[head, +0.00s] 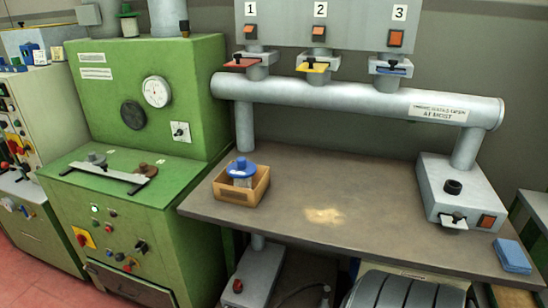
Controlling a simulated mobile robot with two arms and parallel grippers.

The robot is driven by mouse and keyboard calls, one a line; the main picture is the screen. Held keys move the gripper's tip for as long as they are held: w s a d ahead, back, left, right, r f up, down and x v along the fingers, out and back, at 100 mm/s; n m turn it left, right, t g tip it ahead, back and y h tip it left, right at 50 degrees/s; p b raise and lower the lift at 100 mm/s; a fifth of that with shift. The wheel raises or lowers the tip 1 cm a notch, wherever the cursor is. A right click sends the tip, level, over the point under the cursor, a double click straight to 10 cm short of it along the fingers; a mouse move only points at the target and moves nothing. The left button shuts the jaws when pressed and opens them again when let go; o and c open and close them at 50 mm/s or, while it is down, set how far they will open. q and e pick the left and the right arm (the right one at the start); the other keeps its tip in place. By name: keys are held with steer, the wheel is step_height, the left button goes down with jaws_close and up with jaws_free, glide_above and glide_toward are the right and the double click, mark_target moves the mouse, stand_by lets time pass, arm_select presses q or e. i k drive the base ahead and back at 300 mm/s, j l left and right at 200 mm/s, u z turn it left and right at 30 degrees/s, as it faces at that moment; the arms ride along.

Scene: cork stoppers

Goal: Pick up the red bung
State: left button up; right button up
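I cannot make out a red bung for certain in the head view. A small open cardboard-brown box (257,190) sits on the left part of the brown table and holds a blue-topped object (240,168) with a pale lower part. The inside of the box is mostly hidden by its walls and this object. Neither of my grippers shows in the head view.
The brown table (370,200) is mostly clear, with a pale patch near its middle. A grey unit (455,185) stands at its right, and a blue block (512,255) lies at the front right corner. A green machine (150,100) stands left. A grey pipe (350,97) spans the back.

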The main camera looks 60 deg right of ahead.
mark_target(237, 285)
steer(key=z, duration=1.4)
